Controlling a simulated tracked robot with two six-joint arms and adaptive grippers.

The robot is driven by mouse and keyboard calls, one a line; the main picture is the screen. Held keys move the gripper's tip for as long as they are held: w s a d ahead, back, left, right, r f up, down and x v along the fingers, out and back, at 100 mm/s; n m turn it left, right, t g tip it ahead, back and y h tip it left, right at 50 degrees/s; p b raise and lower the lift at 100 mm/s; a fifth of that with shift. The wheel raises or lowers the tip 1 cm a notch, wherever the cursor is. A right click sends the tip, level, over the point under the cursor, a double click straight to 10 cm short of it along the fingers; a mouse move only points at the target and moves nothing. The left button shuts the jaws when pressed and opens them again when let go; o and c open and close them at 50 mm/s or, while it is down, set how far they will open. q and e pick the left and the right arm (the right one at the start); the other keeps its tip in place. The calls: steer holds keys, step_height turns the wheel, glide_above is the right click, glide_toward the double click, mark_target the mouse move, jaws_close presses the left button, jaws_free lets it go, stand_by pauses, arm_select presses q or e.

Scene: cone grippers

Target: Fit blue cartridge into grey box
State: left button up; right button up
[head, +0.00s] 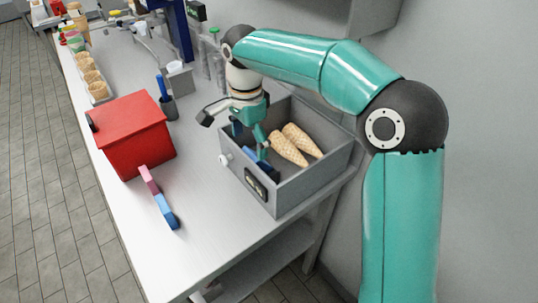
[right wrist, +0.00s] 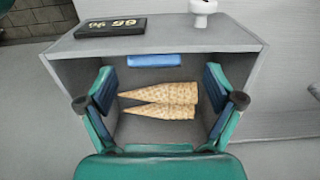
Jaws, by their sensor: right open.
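The grey box (head: 315,180) stands open-topped on the table, with a dark display panel and a white knob on its front. Inside it, in the right wrist view, a blue cartridge (right wrist: 154,61) lies along the display-side wall. Two waffle cones (right wrist: 160,101) lie side by side on the box floor; they also show in the head view (head: 290,148). My right gripper (right wrist: 160,88) is open and empty, reaching down into the box with its blue-padded fingers on either side of the cones. My left gripper is not in view.
A red box (head: 130,135) stands left of the grey box. A pink and blue bar (head: 158,197) lies on the table in front of it. A dark cup with a blue-handled tool (head: 168,107) stands behind. A cone tray (head: 98,92) is farther back.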

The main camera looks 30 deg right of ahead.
mark_target(252, 152)
steer(key=shift+s+d+f, duration=0.1)
steer(key=shift+d+f, duration=0.05)
steer(key=shift+f, duration=1.55)
steer(key=shift+s+d+f, duration=0.1)
steer(key=shift+f, duration=1.6)
steer(key=shift+c, duration=0.2)
steer(key=shift+r, duration=0.1)
steer(key=c, duration=1.3)
steer(key=shift+w+r, duration=0.15)
steer(key=shift+r, duration=0.35)
steer(key=shift+c, duration=0.3)
step_height(252, 152, up, 19)
steer(key=p, duration=0.3)
